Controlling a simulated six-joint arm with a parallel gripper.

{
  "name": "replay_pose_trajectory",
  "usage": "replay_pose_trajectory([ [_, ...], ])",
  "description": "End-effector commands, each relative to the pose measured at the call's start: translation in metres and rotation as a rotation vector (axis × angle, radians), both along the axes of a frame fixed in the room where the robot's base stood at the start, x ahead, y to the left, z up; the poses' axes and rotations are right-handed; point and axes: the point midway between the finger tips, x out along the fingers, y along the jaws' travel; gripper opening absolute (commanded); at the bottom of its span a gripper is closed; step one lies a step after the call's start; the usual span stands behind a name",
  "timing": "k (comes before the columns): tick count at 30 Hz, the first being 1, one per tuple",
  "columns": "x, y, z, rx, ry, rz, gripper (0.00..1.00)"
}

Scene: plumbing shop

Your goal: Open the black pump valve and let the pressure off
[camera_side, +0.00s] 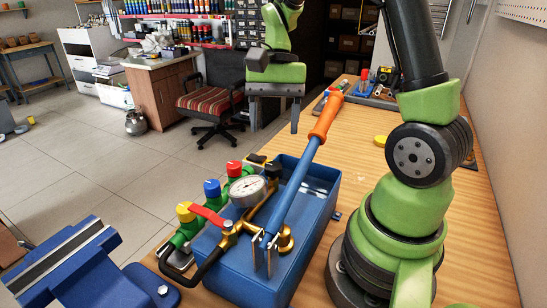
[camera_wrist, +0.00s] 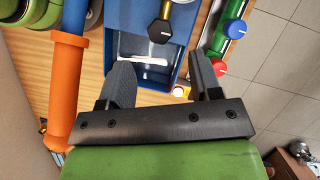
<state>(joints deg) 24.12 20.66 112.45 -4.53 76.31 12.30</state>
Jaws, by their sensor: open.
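The black pump valve knob (camera_side: 273,168) sits on a brass stem at the far end of the blue pump box (camera_side: 325,211). In the wrist view the black knob (camera_wrist: 160,31) is six-sided and lies beyond the fingertips, roughly between their lines. My gripper (camera_side: 274,130) hangs above the pump's far end, fingers down. In the wrist view my gripper (camera_wrist: 160,60) is open, with nothing between its fingers. The knob and fingers look apart. A round pressure gauge (camera_side: 248,191) stands beside the valve; its reading is too small to tell.
The blue pump lever with its orange grip (camera_side: 326,116) slants up beside my gripper. A red lever (camera_side: 208,216) and a green manifold with red, blue and yellow caps (camera_side: 212,189) stand left of the pump. A blue vise (camera_side: 72,270) is at front left. The wooden bench (camera_side: 355,146) has free room.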

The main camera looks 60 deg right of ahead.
Motion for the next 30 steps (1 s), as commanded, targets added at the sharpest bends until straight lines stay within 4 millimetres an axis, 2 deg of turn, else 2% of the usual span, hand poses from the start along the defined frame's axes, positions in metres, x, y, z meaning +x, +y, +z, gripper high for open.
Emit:
replay_pose_trajectory([
  [6, -0.007, 0.014, -0.037, 0.001, 0.005, 0.002, 0.58],
  [10, -0.009, 0.020, -0.052, 0.002, 0.004, 0.001, 0.58],
  [15, -0.010, 0.024, -0.061, 0.000, 0.001, -0.001, 0.58],
  [23, -0.010, 0.024, -0.062, -0.002, -0.001, 0.000, 0.58],
  [27, -0.010, 0.024, -0.062, -0.002, -0.001, 0.000, 0.28],
  [30, -0.010, 0.024, -0.062, -0.002, -0.001, 0.000, 0.10],
])
